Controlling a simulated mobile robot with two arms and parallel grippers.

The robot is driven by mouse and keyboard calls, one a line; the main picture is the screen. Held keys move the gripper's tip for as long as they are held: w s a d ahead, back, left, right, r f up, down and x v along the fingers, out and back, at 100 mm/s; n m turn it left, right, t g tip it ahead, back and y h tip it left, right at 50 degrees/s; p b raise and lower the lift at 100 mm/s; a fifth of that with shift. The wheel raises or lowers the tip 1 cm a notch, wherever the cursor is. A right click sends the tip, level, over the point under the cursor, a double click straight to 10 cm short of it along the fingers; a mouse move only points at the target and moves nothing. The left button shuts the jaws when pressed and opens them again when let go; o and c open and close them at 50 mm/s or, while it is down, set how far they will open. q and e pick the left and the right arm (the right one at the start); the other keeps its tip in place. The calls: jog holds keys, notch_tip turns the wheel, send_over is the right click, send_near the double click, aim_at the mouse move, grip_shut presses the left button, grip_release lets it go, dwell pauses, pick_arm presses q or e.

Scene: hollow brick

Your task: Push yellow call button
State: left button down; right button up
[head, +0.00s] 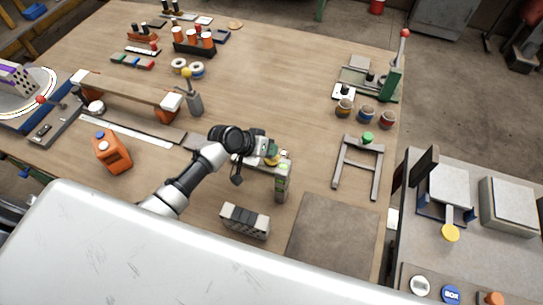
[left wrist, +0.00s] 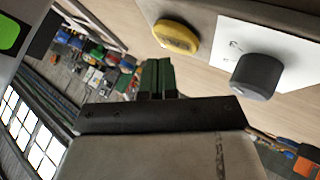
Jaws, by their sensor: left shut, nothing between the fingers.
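The yellow call button (left wrist: 176,37) is a short round yellow piece on a pale surface in the left wrist view. In the head view a yellow spot (head: 284,154) shows on top of a small post-like panel (head: 282,183), partly hidden by my gripper. My left gripper (head: 272,155) is shut and empty, close beside that spot. Its green-padded fingertips (left wrist: 158,64) are together, just below the button in the left wrist view. They look apart from it, but I cannot tell how far. My right gripper is not in view.
A dark grey knob (left wrist: 258,76) on a white plate sits right of the button. A grey hollow block (head: 245,221) and a brown mat (head: 333,235) lie nearer. A grey frame with a green knob (head: 367,138) stands right; an orange container (head: 112,152) stands left.

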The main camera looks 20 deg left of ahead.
pick_arm(q)
jog(key=shift+r+p, duration=2.25)
jog(key=shift+r, duration=0.55)
jog(key=shift+f, duration=0.1)
jog(key=shift+s, duration=0.1)
